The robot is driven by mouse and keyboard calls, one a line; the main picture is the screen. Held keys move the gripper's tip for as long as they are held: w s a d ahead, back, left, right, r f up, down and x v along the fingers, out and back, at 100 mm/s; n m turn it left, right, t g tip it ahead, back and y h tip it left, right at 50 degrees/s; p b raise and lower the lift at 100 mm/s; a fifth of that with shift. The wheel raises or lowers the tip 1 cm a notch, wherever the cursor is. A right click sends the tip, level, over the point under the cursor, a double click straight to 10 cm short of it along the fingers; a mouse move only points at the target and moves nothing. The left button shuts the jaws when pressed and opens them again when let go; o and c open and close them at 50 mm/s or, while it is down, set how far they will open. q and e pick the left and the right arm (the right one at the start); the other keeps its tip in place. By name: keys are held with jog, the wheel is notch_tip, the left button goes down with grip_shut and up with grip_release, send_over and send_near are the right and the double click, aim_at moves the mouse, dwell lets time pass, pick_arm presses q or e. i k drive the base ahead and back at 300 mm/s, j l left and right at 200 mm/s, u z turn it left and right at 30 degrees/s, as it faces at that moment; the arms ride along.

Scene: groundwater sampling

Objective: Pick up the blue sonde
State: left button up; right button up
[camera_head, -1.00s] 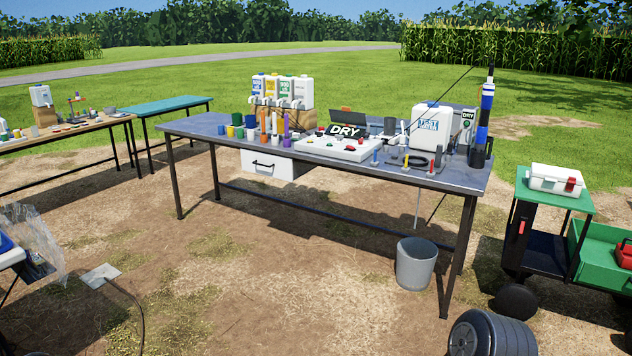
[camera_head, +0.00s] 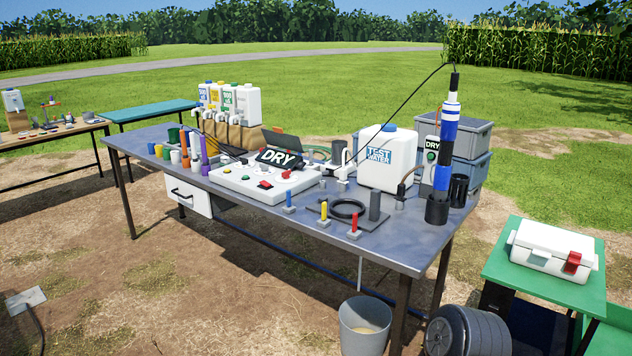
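A tall sonde (camera_head: 444,150) with blue, white and black bands stands upright in a dark cup at the right end of the grey metal table (camera_head: 150,139). A black cable runs from its top down to the left. A small blue-topped piece (camera_head: 289,199) also stands near the table's front edge, beside similar yellow (camera_head: 324,213) and red (camera_head: 354,224) ones. Neither of my grippers is in view.
A white test water jug (camera_head: 388,160) and a control box with a DRY display (camera_head: 262,183) stand on the table. A grey bucket (camera_head: 364,325) is below. At right is a green cart (camera_head: 540,283) with a white case (camera_head: 552,250). Open dirt lies in front.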

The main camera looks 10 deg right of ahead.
aim_at(450, 113)
jog(key=i+l, duration=0.1)
jog(key=l, duration=0.35)
jog(key=i+l+u, duration=0.1)
jog(key=l, duration=0.3)
jog(key=i+l, duration=0.1)
jog(key=l, duration=0.35)
